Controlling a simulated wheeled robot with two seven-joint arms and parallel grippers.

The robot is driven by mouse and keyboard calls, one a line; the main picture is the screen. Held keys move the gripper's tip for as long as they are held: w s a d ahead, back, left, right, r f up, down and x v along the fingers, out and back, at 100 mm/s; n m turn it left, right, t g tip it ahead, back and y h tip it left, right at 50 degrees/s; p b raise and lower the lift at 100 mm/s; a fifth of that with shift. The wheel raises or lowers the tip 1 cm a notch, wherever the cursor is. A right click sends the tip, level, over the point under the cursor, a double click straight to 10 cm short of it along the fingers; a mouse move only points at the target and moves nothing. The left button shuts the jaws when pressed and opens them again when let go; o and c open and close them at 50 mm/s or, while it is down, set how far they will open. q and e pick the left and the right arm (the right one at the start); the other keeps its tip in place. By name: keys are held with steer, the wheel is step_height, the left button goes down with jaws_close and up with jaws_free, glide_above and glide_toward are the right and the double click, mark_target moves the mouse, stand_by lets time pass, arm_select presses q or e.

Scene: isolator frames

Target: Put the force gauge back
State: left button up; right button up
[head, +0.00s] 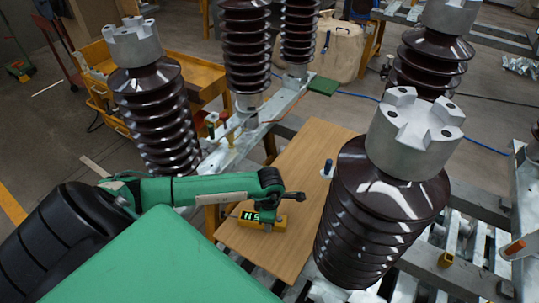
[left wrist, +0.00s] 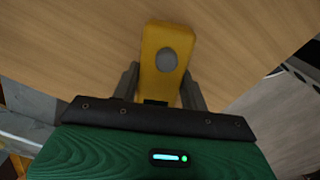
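The force gauge (head: 277,223) is a small yellow block with a dark display and lit green characters, at the wooden board's left part in the head view. In the left wrist view the yellow gauge (left wrist: 158,78) shows a round grey spot on its face. My left gripper (head: 267,211) is over the gauge. In the left wrist view its two grey fingers (left wrist: 162,82) lie along both sides of the gauge and look shut on it. I cannot tell whether the gauge touches the board. My right gripper is not in view.
The wooden board (head: 305,165) carries a small blue-topped object (head: 327,168). A large brown ribbed insulator (head: 375,215) stands close on the right, another (head: 158,110) at left. A yellow trolley (head: 190,75) and a green pad (head: 323,86) are farther back. The board's middle is clear.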

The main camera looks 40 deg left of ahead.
arm_select(q)
steer(key=o, duration=0.4)
steer(key=shift+r, duration=0.1)
steer(key=shift+r, duration=0.2)
step_height(320, 180, up, 12)
steer(key=b, duration=0.1)
steer(key=shift+b, duration=0.35)
steer(key=shift+f, duration=0.15)
